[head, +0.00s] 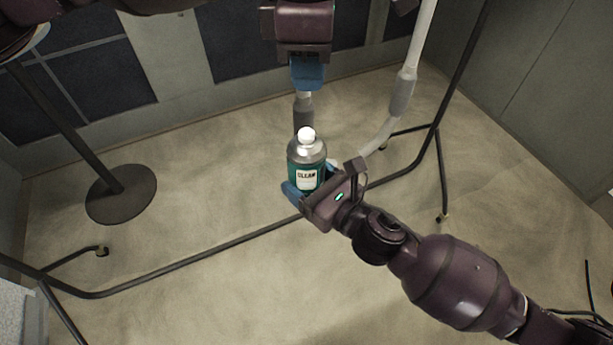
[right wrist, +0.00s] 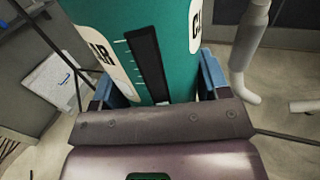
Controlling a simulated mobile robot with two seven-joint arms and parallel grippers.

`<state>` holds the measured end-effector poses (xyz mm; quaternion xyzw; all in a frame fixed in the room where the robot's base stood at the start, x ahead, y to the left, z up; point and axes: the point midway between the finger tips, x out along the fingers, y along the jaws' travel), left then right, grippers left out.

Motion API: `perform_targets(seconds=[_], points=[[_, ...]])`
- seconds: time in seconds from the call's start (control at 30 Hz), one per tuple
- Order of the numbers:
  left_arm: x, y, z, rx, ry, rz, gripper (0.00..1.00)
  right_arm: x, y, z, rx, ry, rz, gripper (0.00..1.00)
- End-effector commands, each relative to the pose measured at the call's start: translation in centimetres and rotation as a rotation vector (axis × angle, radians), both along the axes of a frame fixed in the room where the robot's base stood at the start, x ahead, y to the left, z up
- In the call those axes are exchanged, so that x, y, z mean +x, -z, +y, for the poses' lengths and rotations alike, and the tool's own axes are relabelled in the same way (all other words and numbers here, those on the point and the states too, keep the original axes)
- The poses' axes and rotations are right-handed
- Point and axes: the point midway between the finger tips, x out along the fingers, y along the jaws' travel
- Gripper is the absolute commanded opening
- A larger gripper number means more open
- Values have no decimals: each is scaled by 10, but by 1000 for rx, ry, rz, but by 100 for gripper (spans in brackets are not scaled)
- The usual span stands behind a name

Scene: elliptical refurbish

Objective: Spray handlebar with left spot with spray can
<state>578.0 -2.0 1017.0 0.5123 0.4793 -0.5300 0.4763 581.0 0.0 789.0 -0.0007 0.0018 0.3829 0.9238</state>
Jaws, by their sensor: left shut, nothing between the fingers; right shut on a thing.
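The spray can (head: 306,162) is a teal bottle with a white round top and a "CLEAN" label. It stands roughly upright in my right gripper (head: 312,198), whose blue fingers are shut on its lower part. In the right wrist view the can (right wrist: 140,35) fills the upper middle between the fingers (right wrist: 158,88). The handlebar (head: 403,92), a pale bent tube with grey sleeves, shows right of and behind the can; part of it also shows in the right wrist view (right wrist: 250,45). My left gripper (head: 307,84) is shut and empty above the can, overlapping a grey sleeve. I cannot make out a spot.
A thin dark stand frame (head: 190,268) runs across the floor behind the right gripper. A round black base with a pole (head: 121,193) stands at left. Dark panels line the back wall. The floor between is bare.

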Motion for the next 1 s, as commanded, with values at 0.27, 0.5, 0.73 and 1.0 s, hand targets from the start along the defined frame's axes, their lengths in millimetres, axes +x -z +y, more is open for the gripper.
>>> perform_targets(seconds=[0.27, 0.5, 0.73, 1.0], points=[[4, 8, 2, 17, -4, -23, 0, 0, 0, 0, 1, 0, -1, 41], [3, 34, 2, 15, -4, -21, 0, 0, -1, 0, 1, 0, -1, 41], [3, 54, 2, 14, -4, -20, 0, 0, -1, 0, 1, 0, -1, 41], [4, 62, 2, 14, -3, -22, 0, 0, -1, 0, 1, 0, -1, 41]])
